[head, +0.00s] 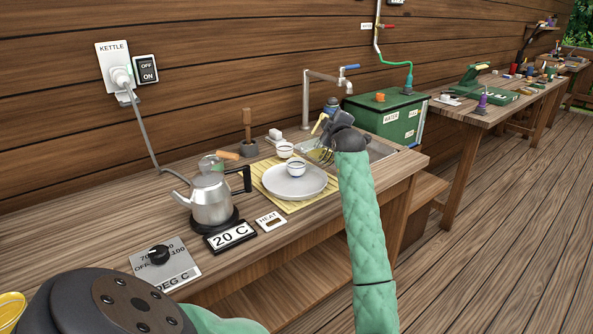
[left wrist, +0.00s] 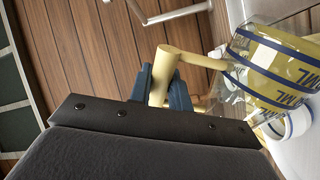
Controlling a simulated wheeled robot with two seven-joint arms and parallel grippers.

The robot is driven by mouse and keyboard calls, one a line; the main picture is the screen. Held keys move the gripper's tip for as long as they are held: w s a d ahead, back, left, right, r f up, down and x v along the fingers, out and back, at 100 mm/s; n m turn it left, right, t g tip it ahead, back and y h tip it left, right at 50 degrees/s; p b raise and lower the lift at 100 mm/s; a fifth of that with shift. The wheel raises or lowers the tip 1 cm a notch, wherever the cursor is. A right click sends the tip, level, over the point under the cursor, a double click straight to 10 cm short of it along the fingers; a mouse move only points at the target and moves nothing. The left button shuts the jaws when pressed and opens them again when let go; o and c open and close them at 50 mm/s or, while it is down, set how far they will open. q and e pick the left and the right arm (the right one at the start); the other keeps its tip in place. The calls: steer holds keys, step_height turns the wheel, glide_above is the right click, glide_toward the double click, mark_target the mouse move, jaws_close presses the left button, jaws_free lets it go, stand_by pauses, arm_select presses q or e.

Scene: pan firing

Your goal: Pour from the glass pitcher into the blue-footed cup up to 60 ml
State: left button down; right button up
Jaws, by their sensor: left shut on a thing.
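The glass pitcher (left wrist: 272,68) holds yellow liquid and has blue bands with ML marks. It also shows in the head view (head: 321,152), small, just below my left gripper (head: 332,117), near the sink. In the left wrist view my left gripper (left wrist: 160,88) is shut on the pitcher's pale yellow handle. A white cup with blue on it (head: 296,169) stands on a white plate; a second small white cup (head: 285,150) stands behind it. I cannot tell the foot colour of the rear cup. A white cup (left wrist: 292,124) shows partly behind the pitcher in the wrist view. My right gripper is not in view.
The plate (head: 290,190) lies on a yellow mat (head: 262,167). A kettle (head: 212,198) stands left of it, with a 20 C display (head: 230,236) in front. The green water box (head: 385,117) is behind right. Bare table lies in front of the plate.

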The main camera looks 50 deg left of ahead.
arm_select(q)
steer(key=shift+s+a+r+n, duration=0.35)
steer(key=shift+s+r+n, duration=0.1)
steer(key=shift+r+n, duration=0.05)
stand_by(2.7)
stand_by(0.5)
